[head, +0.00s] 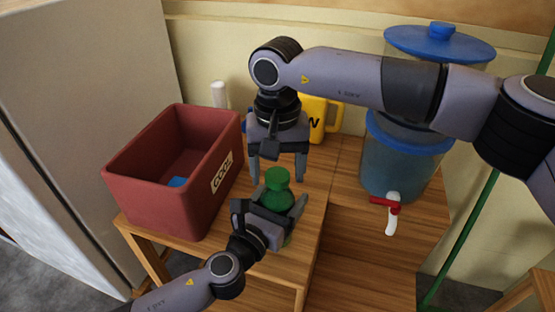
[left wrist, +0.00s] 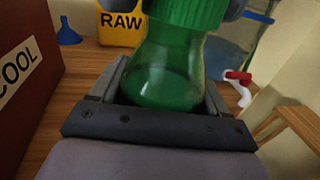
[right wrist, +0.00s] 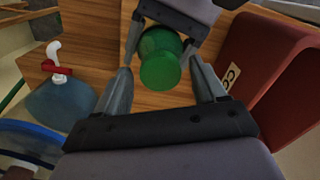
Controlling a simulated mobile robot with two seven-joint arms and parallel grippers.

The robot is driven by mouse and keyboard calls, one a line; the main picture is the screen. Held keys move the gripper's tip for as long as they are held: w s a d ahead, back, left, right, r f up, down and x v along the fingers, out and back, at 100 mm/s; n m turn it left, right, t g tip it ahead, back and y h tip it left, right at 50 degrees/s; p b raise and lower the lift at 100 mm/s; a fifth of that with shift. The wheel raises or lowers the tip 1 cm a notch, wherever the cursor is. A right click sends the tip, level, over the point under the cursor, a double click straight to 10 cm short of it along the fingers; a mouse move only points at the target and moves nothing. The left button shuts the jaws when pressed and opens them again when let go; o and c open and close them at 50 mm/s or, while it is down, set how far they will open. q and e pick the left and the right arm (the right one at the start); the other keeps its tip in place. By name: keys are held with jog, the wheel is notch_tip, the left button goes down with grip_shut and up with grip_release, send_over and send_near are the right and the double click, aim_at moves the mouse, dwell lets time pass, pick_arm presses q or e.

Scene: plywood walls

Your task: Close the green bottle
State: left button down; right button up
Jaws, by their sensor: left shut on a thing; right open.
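The green bottle (head: 273,196) stands upright on the wooden table, with a green cap (head: 277,178) on top. My left gripper (head: 280,210) is shut on the bottle's body from the front; the left wrist view shows the translucent bottle (left wrist: 165,75) between its fingers. My right gripper (head: 279,172) points down over the bottle, its fingers open on either side of the cap. In the right wrist view the cap (right wrist: 160,68) lies between the spread fingertips, apart from both. Whether the cap is fully seated cannot be told.
A red box (head: 170,205) labelled COOL stands left of the bottle, with a blue item inside. A yellow RAW container (head: 325,118) and a white object (head: 219,95) are behind. A blue water dispenser (head: 400,165) with a red-and-white tap (head: 388,205) stands right.

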jog(key=c, duration=1.1)
